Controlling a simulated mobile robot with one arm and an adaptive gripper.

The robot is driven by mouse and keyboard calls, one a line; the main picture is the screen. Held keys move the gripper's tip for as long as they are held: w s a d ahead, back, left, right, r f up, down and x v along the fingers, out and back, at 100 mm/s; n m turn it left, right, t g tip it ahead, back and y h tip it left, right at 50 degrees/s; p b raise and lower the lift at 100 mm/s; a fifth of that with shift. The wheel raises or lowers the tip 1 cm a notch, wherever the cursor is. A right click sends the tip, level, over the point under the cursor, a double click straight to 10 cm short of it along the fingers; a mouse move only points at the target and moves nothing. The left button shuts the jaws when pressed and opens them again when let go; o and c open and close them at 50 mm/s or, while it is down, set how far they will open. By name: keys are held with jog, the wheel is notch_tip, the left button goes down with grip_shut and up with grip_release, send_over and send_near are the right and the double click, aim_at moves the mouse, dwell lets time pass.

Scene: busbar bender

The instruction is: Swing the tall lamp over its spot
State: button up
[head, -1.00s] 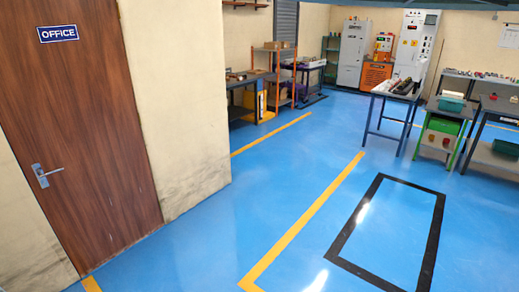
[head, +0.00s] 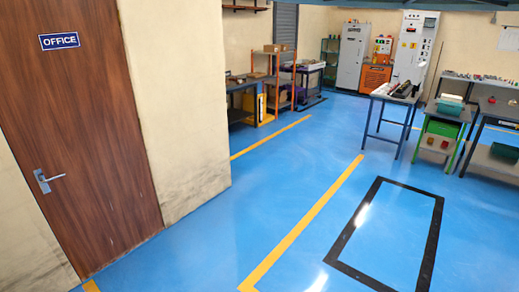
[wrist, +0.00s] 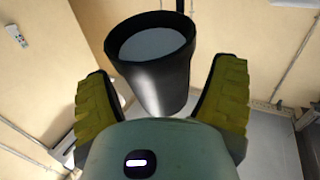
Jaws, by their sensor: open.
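A black, cup-shaped lamp head (wrist: 158,75) with a grey inside shows in the wrist view, with a thin dark stem at its top. My gripper (wrist: 161,75) is open, with one yellow-green ribbed finger on each side of the picture. The lamp head appears between or just beyond the fingers, with gaps visible on both sides. I cannot tell its exact depth. The lamp's base and its spot cannot be made out. Neither the lamp nor my gripper shows in the head view.
In the head view, a brown office door (head: 85,130) is at the left. A black rectangle (head: 434,240) and yellow lines (head: 310,218) mark the open blue floor. A work table (head: 398,96), a green cart (head: 441,127) and cabinets (head: 352,56) stand further back.

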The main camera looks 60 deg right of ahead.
jog(key=c, duration=1.3)
jog(key=shift+f, duration=0.1)
jog(key=shift+w+f+b, duration=0.1)
jog(key=shift+b, duration=0.5)
